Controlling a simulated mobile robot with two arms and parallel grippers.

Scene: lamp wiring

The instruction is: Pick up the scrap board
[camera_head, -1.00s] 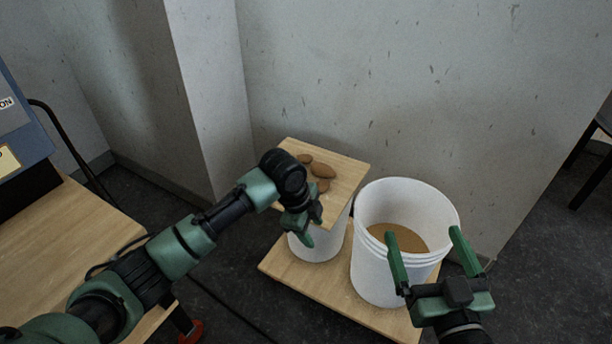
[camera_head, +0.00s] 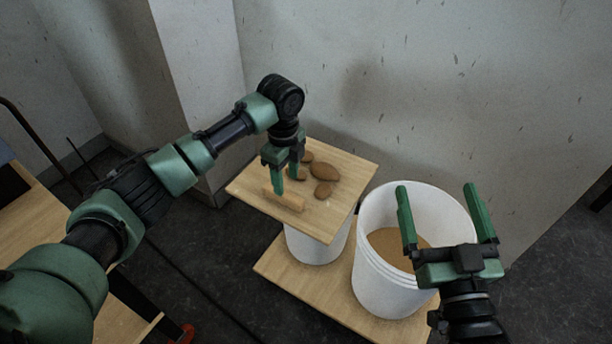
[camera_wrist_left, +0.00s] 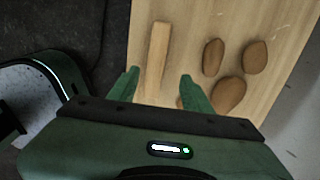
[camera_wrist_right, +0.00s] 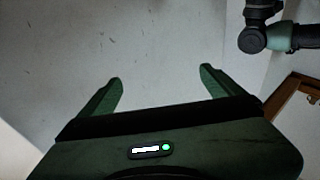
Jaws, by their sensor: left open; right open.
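A flat light-wood board (camera_head: 335,215), which looks like the scrap board, lies across the top of a white bucket (camera_head: 317,243). A short wooden bar (camera_head: 285,200) lies on the board's near left part and also shows in the left wrist view (camera_wrist_left: 158,52). My left gripper (camera_head: 284,182) is open and points down over the board near the bar. In the left wrist view its fingertips (camera_wrist_left: 158,80) lie either side of the bar's near end; whether they touch anything cannot be told. My right gripper (camera_head: 437,188) is open and empty in front of the other bucket.
Several brown stone-like lumps (camera_head: 324,172) sit on the board beside the bar. An open white bucket (camera_head: 380,285) with tan contents (camera_head: 396,246) stands to the right. Both buckets stand on a low wooden platform (camera_head: 325,293). A grey wall (camera_head: 420,90) is close behind. A wooden table (camera_head: 25,235) is at left.

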